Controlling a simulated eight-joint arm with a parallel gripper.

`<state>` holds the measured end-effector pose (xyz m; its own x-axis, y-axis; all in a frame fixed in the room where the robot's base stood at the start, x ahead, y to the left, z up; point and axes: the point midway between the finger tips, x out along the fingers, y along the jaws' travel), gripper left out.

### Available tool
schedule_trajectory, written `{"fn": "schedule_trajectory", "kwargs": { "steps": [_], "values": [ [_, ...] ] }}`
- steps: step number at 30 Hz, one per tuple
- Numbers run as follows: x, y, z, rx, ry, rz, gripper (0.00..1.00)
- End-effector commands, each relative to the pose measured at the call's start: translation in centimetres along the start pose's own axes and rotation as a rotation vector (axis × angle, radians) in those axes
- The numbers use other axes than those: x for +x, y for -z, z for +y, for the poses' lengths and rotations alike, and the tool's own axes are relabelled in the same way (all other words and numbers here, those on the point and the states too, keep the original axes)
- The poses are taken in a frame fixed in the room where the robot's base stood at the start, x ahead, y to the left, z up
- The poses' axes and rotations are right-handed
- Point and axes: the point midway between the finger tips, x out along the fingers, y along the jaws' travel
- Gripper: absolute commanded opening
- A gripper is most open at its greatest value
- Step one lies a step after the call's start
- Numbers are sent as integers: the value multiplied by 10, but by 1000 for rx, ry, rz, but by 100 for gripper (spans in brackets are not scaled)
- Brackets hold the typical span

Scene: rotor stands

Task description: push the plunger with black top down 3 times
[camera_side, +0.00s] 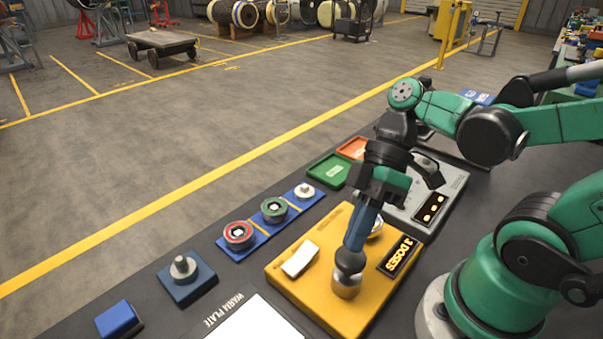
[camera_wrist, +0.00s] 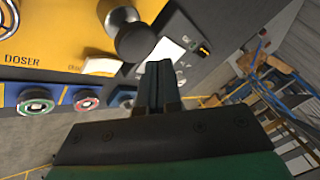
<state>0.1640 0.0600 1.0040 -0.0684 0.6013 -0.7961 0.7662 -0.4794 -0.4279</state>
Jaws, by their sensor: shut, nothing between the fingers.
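In the wrist view the black top (camera_wrist: 135,42) is just beyond my fingertips. My gripper (camera_side: 354,245) is shut and empty, pointing down over the plunger. Its closed fingers also show in the wrist view (camera_wrist: 158,68). The tips are at or right above the black top; I cannot tell whether they touch. A display (camera_side: 398,257) on the box reads "DOSES"; its digit is hard to read.
The box also bears a white rocker switch (camera_side: 300,258) and a shiny round part (camera_side: 376,228), partly hidden by my fingers. Close by are a blue strip with round buttons (camera_side: 274,209), a blue block with a metal knob (camera_side: 185,270), a white plate (camera_side: 255,322) and a grey panel (camera_side: 428,190).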

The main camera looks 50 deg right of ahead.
Motion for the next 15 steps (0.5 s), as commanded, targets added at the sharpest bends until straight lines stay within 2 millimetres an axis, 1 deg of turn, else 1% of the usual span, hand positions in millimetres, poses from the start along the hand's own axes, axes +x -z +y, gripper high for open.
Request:
{"fn": "schedule_trajectory", "kwargs": {
  "steps": [9, 15],
  "values": [
    [-25, 14, -14, 0, 0, 0, 0],
    [-36, 19, -20, 0, 0, 0, 0]
  ]
}}
